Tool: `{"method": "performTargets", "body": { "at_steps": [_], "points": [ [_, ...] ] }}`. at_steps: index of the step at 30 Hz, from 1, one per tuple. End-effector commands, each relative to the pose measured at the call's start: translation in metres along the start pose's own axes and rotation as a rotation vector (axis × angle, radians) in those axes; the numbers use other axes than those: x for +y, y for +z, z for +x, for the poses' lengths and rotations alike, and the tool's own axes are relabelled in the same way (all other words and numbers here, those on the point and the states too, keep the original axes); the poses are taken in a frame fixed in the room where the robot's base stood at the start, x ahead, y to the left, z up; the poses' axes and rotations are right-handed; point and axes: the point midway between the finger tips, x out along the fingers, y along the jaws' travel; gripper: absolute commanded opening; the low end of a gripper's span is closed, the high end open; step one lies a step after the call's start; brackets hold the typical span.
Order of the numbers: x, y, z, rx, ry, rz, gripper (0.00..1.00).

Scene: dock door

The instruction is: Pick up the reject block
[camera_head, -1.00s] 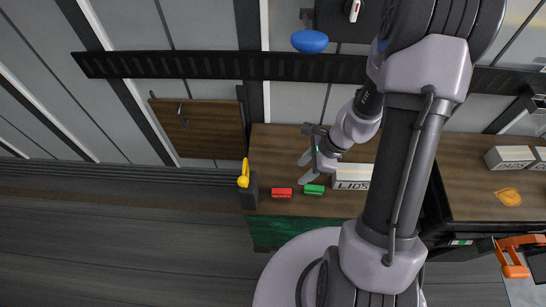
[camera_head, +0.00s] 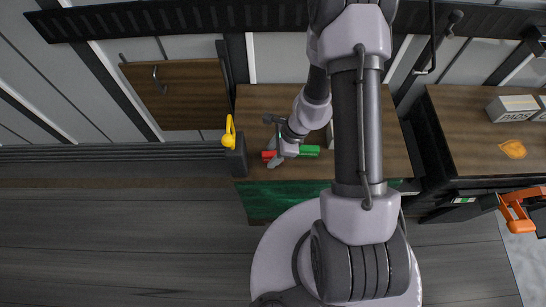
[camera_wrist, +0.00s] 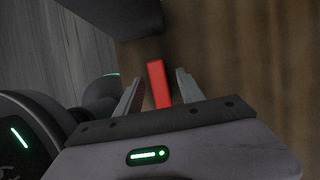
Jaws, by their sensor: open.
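A red block (camera_head: 268,155) lies on the wooden bench top (camera_head: 250,104) near its front edge; I take it for the reject block, though no label is readable. In the wrist view the red block (camera_wrist: 158,84) lies between the two fingers, with a gap on each side. My gripper (camera_wrist: 159,76) is open and points down over it. In the head view my gripper (camera_head: 272,152) partly covers the red block. A green block (camera_head: 309,150) lies just right of it, partly behind my gripper.
A dark post with a yellow top (camera_head: 229,133) stands at the bench's left edge, close to the red block. A white box (camera_head: 330,134) is mostly hidden behind my arm. A PADS box (camera_head: 513,108) and an orange patch (camera_head: 513,149) are on the right bench.

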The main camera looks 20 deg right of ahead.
Motion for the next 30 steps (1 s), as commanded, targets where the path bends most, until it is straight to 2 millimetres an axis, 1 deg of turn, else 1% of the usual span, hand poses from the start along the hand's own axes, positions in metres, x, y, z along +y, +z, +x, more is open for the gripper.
{"method": "performTargets", "body": {
  "at_steps": [2, 6, 8, 9, 20, 23, 26, 30],
  "points": [
    [0.0, 0.0, -0.001, 0.0, 0.0, 0.0, 0.43],
    [0.0, 0.0, -0.001, 0.0, 0.0, 0.0, 0.16],
    [0.0, 0.0, -0.001, 0.0, 0.0, 0.0, 0.04],
    [0.0, 0.0, -0.001, 0.0, 0.0, 0.0, 0.0],
    [0.0, 0.001, -0.003, 0.0, 0.0, -0.001, 0.0],
    [-0.001, 0.003, -0.011, 0.0, 0.0, -0.003, 0.0],
    [-0.003, 0.007, -0.023, 0.0, 0.001, -0.004, 0.0],
    [-0.005, 0.012, -0.043, 0.0, 0.003, -0.008, 0.0]
  ]
}}
